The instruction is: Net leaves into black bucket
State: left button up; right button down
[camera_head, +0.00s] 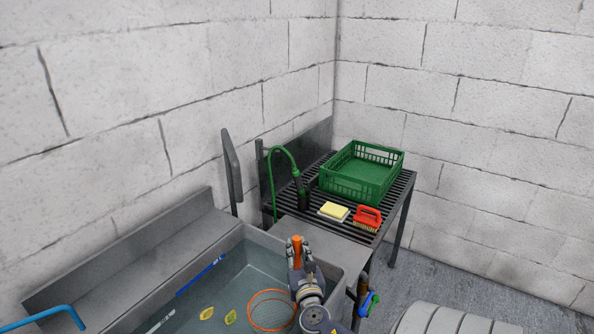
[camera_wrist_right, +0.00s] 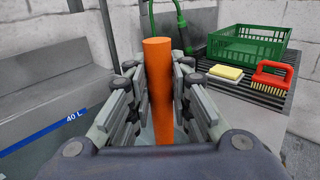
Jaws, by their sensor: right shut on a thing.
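My right gripper (camera_head: 299,252) is shut on the orange handle (camera_head: 297,246) of a net, above the right part of a metal sink. The handle stands upright between the fingers in the right wrist view (camera_wrist_right: 158,88). The net's orange hoop (camera_head: 271,310) shows beside my right arm, over the water. Two leaves, one yellow (camera_head: 206,313) and one yellow-green (camera_head: 230,317), lie in the water to the left of the hoop. No black bucket shows in either view. My left gripper is not in view.
The sink (camera_head: 345,262) has a blue level line (camera_head: 201,275) on its wall. A slatted rack (camera_head: 399,197) behind holds a green crate (camera_head: 362,187), a yellow sponge (camera_head: 334,211) and a red brush (camera_head: 368,214). A green hose (camera_head: 273,172) with a sprayer stands beside it.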

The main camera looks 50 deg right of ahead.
aim_at(297, 263)
notch_tip(297, 263, down, 4)
jog(key=b, duration=0.3)
jog(key=shift+f+b, duration=0.2)
jog(key=shift+b, duration=0.1)
jog(key=shift+w+a+r, duration=0.15)
jog(key=shift+a+r, duration=0.05)
jog(key=shift+a, duration=0.05)
jog(key=shift+w+a+b, duration=0.5)
jog(key=shift+w+a, duration=3.3)
jog(key=shift+a, duration=2.7)
notch_tip(297, 263, up, 26)
jog(key=p, duration=2.1)
jog(key=shift+a+f, duration=0.15)
jog(key=shift+w, duration=0.1)
